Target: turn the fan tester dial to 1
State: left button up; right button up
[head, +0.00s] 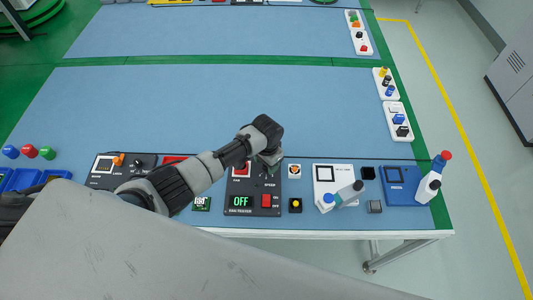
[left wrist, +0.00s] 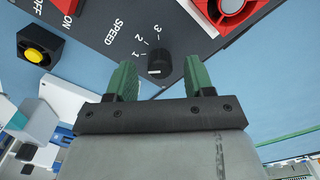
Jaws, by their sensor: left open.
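The fan tester (head: 240,190) is a dark panel near the table's front edge, with a green display (head: 240,202) reading OFF. Its black speed dial (left wrist: 160,62) shows in the left wrist view, beside the printed numbers 1, 2 and 3. A small pale mark shows low on the dial; I cannot tell exactly where it points. My left gripper (head: 268,163) is over the panel's upper right and hides the dial in the head view. In the wrist view its green fingers (left wrist: 158,78) are apart, with the dial appearing between them. Contact is unclear. My right gripper is not in view.
A red rocker switch (head: 266,201) is on the panel. A yellow button box (head: 295,205) and a white device (head: 335,182) stand to its right. A blue device (head: 404,186) is farther right. The blue table behind (head: 230,100) is largely clear.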

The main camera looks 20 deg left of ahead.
pick_arm(q)
notch_tip(320, 180, up, 10)
jog(key=shift+f, duration=0.15)
dwell(0.7)
